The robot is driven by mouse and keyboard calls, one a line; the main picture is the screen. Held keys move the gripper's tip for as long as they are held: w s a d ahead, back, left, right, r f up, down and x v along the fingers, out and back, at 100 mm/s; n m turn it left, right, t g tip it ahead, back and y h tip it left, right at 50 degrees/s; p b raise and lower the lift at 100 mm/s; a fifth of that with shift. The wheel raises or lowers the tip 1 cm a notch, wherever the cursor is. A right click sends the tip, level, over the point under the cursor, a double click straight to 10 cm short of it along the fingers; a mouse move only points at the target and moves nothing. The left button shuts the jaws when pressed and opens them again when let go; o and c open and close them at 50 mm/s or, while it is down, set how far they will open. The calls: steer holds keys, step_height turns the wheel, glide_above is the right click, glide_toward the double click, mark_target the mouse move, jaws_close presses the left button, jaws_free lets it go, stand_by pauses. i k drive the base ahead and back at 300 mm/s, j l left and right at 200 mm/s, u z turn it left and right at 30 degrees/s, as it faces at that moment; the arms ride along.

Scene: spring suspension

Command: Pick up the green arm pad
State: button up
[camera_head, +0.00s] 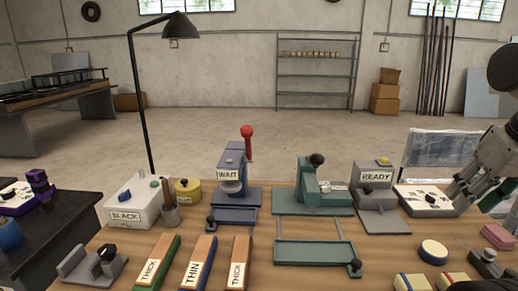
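A long strip with a green body and an orange top, labelled THICK (158,264), lies at the front left of the bench. It is the strip that best fits the green arm pad. Beside it lie a blue-sided strip labelled THIN (197,265) and a red-sided strip labelled THICK (237,265). My gripper (480,197) hangs at the right edge, partly cut off, near a white-topped box, far from the strips. Its fingers look spread apart, and I see nothing clearly held.
A green fixture (312,198) with a green tray (315,253) stands right of centre. A grey clamp block (92,265) sits left of the strips.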

mark_target(152, 276)
steer(key=j+u, duration=0.3)
steer(key=j, duration=0.5)
steer(key=j+u, duration=0.3)
steer(key=j, duration=0.55)
